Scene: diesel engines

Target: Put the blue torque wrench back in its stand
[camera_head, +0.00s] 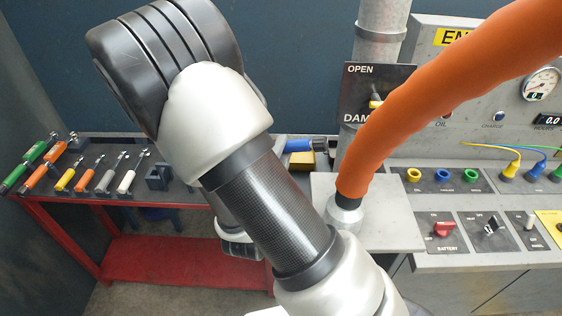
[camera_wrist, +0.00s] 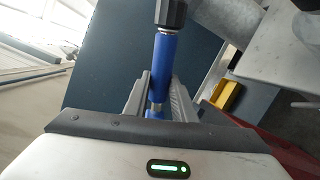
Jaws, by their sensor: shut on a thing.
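The blue torque wrench shows in the wrist view (camera_wrist: 163,55), its blue handle running up from between my fingers to a black end at the top. My gripper (camera_wrist: 158,92) is shut on its lower part. In the head view the blue handle (camera_head: 298,145) shows just right of my arm, lying roughly level above the back of the bench, with a dark end to the right. My arm hides my fingers and the rest of the wrench there. A dark stand (camera_head: 158,177) with nothing in it is on the bench, right of the white-handled wrench.
Green, orange, yellow, grey and white wrenches (camera_head: 85,178) lie in a row at the left of the red bench (camera_head: 60,203). A yellow box (camera_head: 301,160) is near the blue handle; it also shows in the wrist view (camera_wrist: 226,95). An orange hose (camera_head: 420,105) and control panel are at right.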

